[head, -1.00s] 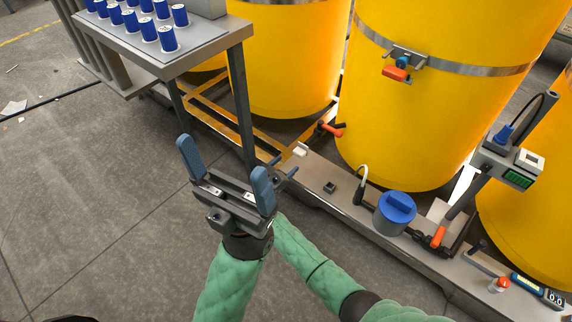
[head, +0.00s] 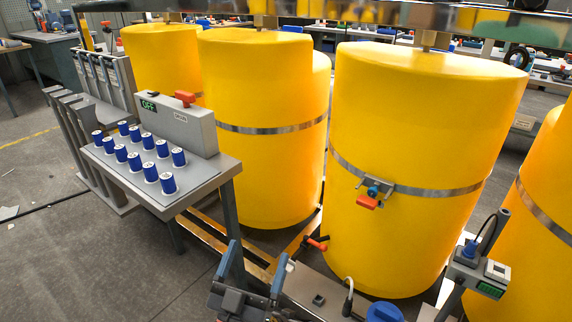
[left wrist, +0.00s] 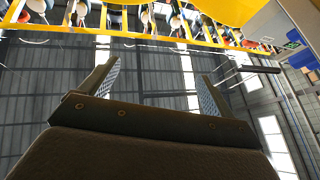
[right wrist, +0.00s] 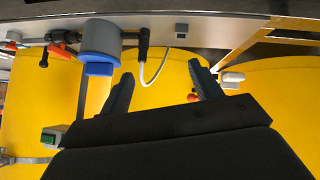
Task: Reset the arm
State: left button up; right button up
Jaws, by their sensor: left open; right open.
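My left gripper (head: 256,266) is at the bottom edge of the head view, fingers pointing up, in front of the bench leg. It is open and empty. In the left wrist view my left gripper (left wrist: 158,75) has both fingers apart with only hall wall and roof panels between them. In the right wrist view my right gripper (right wrist: 160,80) is open, with a yellow tank and a small orange part behind its fingers.
Large yellow tanks (head: 420,130) stand behind the skid. A grey bench (head: 205,180) with several blue-capped vials and a control box (head: 180,128) is at left. A blue-lidded pot (right wrist: 98,45) and hose sit on the ledge near the right gripper.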

pick_arm(q)
notch_tip(320, 180, down, 10)
jog(key=s+a+g+y+p, duration=0.2)
jog(key=a+g+y+p, duration=0.1)
jog(key=g+p, duration=0.75)
jog(key=s+a+f+g+y+p, duration=0.1)
jog(key=s+a+f+g+p, duration=0.1)
jog(key=s+g+p, duration=0.2)
jog(key=s+a+f+g+y+p, duration=0.1)
jog(key=s+a+f+g+p, duration=0.1)
jog(key=s, duration=0.9)
jog(key=a+g+p, duration=0.1)
jog(key=g+p, duration=0.1)
jog(key=g, duration=0.1)
jog(key=shift+f+g+y, duration=0.35)
jog(key=shift+f+y, duration=0.05)
pick_arm(e)
jog(key=s+d+r+n+g+y, duration=0.1)
jog(key=s+d+r+n+y, duration=0.1)
jog(key=s+r, duration=0.7)
jog(key=s+d+r+n+g+y, duration=0.1)
jog(key=s+d+r+n+y, duration=0.2)
jog(key=s+r, duration=0.7)
jog(key=s+d+r+n+g+y, duration=0.2)
jog(key=s+d+r, duration=0.3)
jog(key=s+r, duration=0.4)
notch_tip(320, 180, up, 3)
jog(key=shift+s+d+r+y, duration=0.2)
jog(key=shift+s+y, duration=0.2)
jog(key=shift+y, duration=0.2)
